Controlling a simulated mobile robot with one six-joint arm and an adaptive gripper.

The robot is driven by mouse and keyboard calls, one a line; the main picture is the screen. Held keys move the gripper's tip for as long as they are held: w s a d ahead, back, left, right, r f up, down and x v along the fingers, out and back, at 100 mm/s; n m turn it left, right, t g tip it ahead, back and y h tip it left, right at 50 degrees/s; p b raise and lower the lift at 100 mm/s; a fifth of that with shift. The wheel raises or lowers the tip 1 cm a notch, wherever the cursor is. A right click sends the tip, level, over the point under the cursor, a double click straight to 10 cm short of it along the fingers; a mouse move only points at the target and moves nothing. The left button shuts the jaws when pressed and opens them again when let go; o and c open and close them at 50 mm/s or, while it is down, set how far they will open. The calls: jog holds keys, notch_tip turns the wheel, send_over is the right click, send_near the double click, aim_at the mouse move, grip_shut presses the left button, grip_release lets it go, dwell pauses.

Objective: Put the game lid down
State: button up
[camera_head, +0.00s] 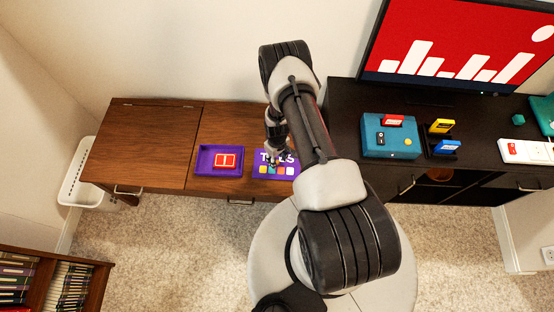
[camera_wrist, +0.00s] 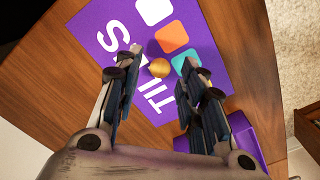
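The game lid (camera_head: 262,170) is a flat purple panel with white lettering and coloured squares. It lies on the brown wooden cabinet top, just right of the open purple game box (camera_head: 203,163), which has a red piece inside. In the wrist view the lid (camera_wrist: 98,33) shows a round gold knob (camera_wrist: 159,68) near its middle. My gripper (camera_head: 274,159) is over the lid. In the wrist view its fingers (camera_wrist: 160,66) are spread on either side of the knob, with visible gaps. A corner of the purple box (camera_wrist: 246,138) shows behind the right finger.
A black cabinet at right holds a teal box (camera_head: 385,146), coloured cards (camera_head: 445,146) and a screen (camera_head: 450,45). The wooden top left of the box (camera_head: 145,145) is clear. A white bin (camera_head: 80,180) and a bookshelf (camera_head: 50,280) stand at left.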

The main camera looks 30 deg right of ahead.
notch_tip(320, 180, up, 11)
jog(key=p, duration=0.3)
notch_tip(320, 180, up, 13)
send_over(277, 161)
jog(key=w+a, duration=0.1)
jog(key=w, duration=0.4)
jog(key=s+a+r+m+t, duration=0.1)
jog(key=a+r, duration=0.1)
jog(key=r, duration=0.9)
jog(key=a+r+t, duration=0.1)
jog(key=a+r, duration=0.1)
jog(key=r, duration=0.8)
jog(key=s+a+r+t, duration=0.1)
jog(key=s+a+r, duration=0.1)
jog(key=s+r, duration=0.4)
jog(key=s+a+r, duration=0.2)
jog(key=s+r, duration=0.2)
jog(key=r, duration=0.4)
jog(key=s+a+r, duration=0.1)
jog(key=s+r, duration=0.1)
jog(key=s, duration=0.5)
jog(key=s+a+r+m+t, duration=0.1)
jog(key=s+a+r, duration=0.1)
jog(key=s, duration=0.5)
jog(key=shift+a+r+t, duration=0.3)
jog(key=shift+r, duration=0.4)
